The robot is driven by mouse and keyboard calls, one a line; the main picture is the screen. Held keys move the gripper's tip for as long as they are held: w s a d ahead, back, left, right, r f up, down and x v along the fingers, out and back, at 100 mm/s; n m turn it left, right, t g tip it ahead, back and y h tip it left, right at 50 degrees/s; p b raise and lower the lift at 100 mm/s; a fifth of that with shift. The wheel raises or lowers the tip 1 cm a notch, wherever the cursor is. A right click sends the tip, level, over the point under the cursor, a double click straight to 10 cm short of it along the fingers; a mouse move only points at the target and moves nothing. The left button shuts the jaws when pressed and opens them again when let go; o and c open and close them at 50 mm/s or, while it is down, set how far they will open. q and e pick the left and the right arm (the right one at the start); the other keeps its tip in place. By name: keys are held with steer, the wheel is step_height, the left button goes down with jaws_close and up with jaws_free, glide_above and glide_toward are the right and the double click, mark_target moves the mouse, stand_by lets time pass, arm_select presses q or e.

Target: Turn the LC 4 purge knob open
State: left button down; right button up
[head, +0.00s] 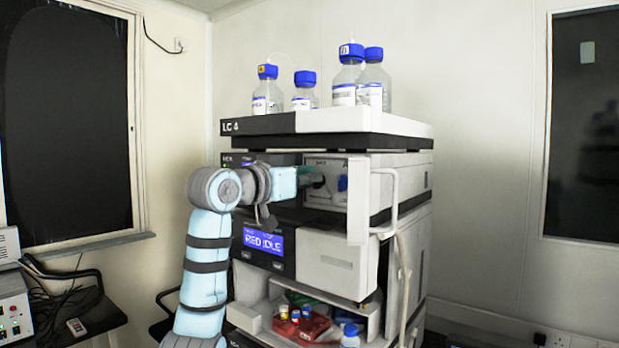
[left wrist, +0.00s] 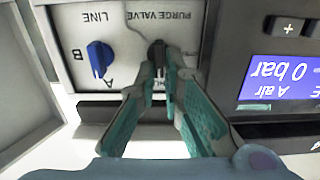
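The LC 4 stack (head: 258,125) stands in the middle of the head view. Its purge valve panel (left wrist: 130,20) appears upside down in the left wrist view, with a black purge knob (left wrist: 156,50) under the PURGE VALVE label. My left gripper (left wrist: 160,68) has its teal fingers on either side of this knob. The fingertips are close together against it, with little gap visible, and they hide its lower part. In the head view my left gripper (head: 312,178) reaches into the open module front from the left. My right gripper is not in view.
A blue LINE A/B knob (left wrist: 99,58) is beside the purge knob. The open white door (head: 358,208) stands just right of the panel. A lit display (head: 263,241) is below. Bottles with blue caps (head: 305,92) stand on top. A red vial rack (head: 301,324) is low down.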

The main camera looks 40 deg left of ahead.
arm_select(q)
steer(key=shift+d, duration=0.2)
steer(key=shift+a, duration=0.15)
steer(key=shift+n, duration=0.3)
steer(key=shift+a+f+n+b, duration=0.15)
steer(key=shift+n+b, duration=0.65)
steer(key=shift+n, duration=1.9)
steer(key=shift+a+f+n+b, duration=0.15)
steer(key=shift+n+b, duration=0.65)
steer(key=shift+n, duration=1.9)
steer(key=shift+a+f+n+b, duration=0.15)
steer(key=shift+n+b, duration=0.65)
steer(key=shift+n, duration=1.9)
steer(key=shift+r, duration=0.2)
